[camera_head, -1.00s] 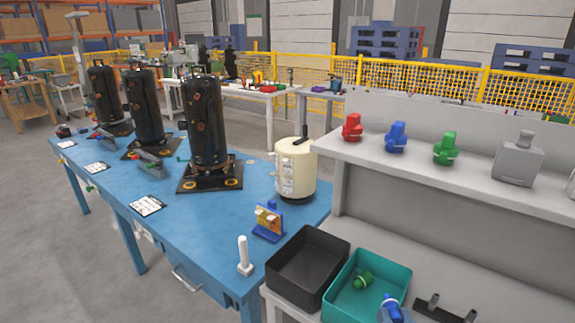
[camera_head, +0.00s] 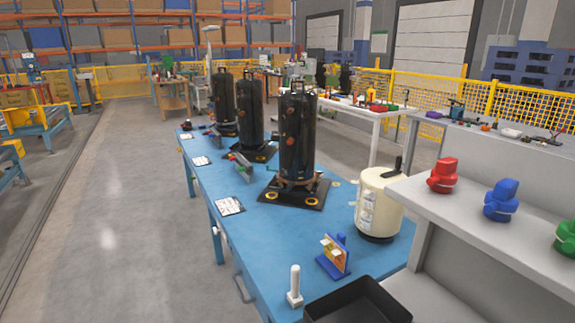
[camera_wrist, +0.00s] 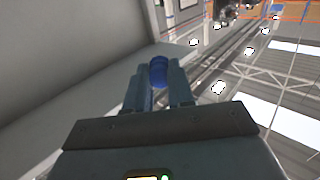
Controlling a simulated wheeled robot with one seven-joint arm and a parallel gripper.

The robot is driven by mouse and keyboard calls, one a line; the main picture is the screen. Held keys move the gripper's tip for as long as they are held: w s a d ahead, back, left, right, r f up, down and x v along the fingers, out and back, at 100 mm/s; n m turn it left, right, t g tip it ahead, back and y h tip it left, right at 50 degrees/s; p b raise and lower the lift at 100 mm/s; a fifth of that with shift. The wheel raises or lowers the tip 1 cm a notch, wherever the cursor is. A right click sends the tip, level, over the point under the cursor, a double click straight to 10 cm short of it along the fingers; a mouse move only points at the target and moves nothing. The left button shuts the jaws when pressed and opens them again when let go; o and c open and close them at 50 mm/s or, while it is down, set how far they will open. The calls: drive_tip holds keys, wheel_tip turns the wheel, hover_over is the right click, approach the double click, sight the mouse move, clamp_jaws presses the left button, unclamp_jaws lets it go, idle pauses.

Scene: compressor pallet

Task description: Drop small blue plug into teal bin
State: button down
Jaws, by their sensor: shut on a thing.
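In the wrist view my gripper (camera_wrist: 158,85) is shut on a small blue plug (camera_wrist: 159,70), which sits between the two fingertips. The lower part of the plug is hidden by the fingers. The head view shows neither my gripper nor this plug now. The teal bin is outside both current views.
A black bin (camera_head: 322,303) shows at the bottom edge. The grey shelf (camera_head: 455,213) holds red (camera_head: 443,175), blue (camera_head: 501,201) and green (camera_head: 568,238) plugs. The blue table (camera_head: 285,232) bears black compressors (camera_head: 297,140), a cream tank (camera_head: 379,203) and a white post (camera_head: 295,287).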

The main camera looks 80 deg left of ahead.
wheel_tip(320, 180, down, 6)
drive_tip(key=b, duration=0.4)
drive_tip(key=c, duration=0.9)
unclamp_jaws()
drive_tip(key=shift+d, duration=0.1)
drive_tip(key=b+v, duration=0.2)
drive_tip(key=v, duration=0.5)
drive_tip(key=shift+s+d, duration=0.25)
